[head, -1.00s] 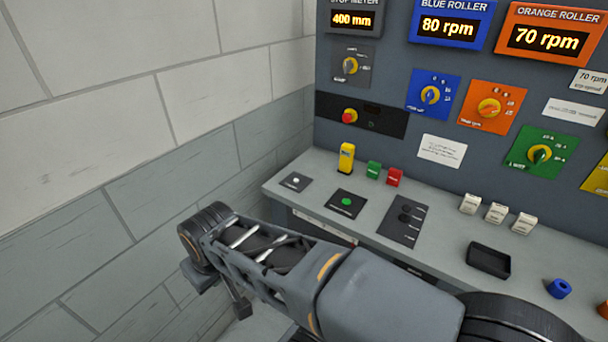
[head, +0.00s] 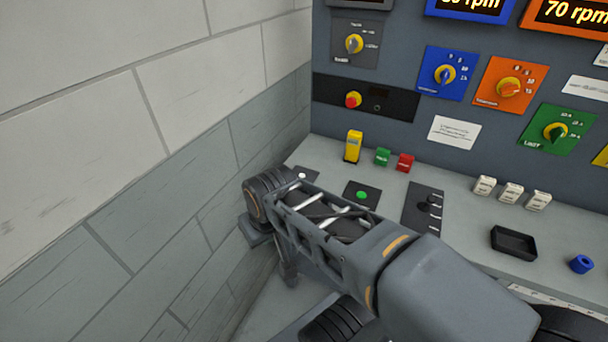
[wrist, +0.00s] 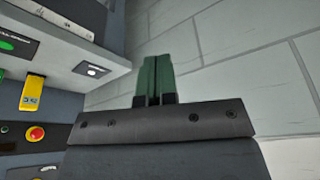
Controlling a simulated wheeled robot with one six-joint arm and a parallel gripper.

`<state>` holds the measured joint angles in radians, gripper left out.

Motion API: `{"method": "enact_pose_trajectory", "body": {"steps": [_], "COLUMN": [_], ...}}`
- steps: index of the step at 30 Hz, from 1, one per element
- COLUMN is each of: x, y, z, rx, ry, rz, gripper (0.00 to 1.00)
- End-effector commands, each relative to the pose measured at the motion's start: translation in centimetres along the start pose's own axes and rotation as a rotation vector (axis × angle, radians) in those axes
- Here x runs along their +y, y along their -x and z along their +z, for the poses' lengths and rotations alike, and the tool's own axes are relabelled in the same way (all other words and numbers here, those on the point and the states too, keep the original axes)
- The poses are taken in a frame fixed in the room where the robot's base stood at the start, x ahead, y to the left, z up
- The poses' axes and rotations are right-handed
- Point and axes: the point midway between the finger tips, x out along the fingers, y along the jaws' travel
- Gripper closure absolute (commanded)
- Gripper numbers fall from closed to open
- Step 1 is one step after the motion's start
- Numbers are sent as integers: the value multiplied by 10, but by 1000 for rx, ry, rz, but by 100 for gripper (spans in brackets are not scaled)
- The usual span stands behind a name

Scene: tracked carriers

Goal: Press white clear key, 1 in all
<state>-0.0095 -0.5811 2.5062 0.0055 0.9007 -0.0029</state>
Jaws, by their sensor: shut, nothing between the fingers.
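The white clear key (head: 302,175) is a small white button on a dark square plate at the left end of the grey console top. In the head view my arm partly covers its plate. In the wrist view the white key (wrist: 92,72) sits left of my gripper and near the console's edge. My gripper (wrist: 155,60) has green fingers closed together with nothing between them. They show against the pale wall and do not touch the key. In the head view the fingers cannot be made out clearly behind my arm.
A green button (head: 362,195), a yellow block (head: 353,146), a green block (head: 382,157) and a red block (head: 405,163) are close by on the console. A red stop knob (head: 353,99) is on the upright panel. The block wall (head: 150,200) stands close on the left.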

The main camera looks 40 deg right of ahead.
Motion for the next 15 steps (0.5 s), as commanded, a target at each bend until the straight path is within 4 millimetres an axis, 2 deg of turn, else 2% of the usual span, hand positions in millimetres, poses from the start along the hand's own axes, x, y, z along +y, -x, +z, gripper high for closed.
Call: {"method": "enact_pose_trajectory", "body": {"steps": [4, 7, 11, 14, 15], "x": [1, 7, 27, 60, 77], "y": [0, -1, -10, -24, -31], "z": [-9, -32, -86, -134, -151], "rx": [-3, -6, -5, 11, 19], "ry": [-60, -221, -592, -938, -1076], "rz": [-17, -65, -168, -259, -293], "gripper": [100, 100, 100, 100, 100]}}
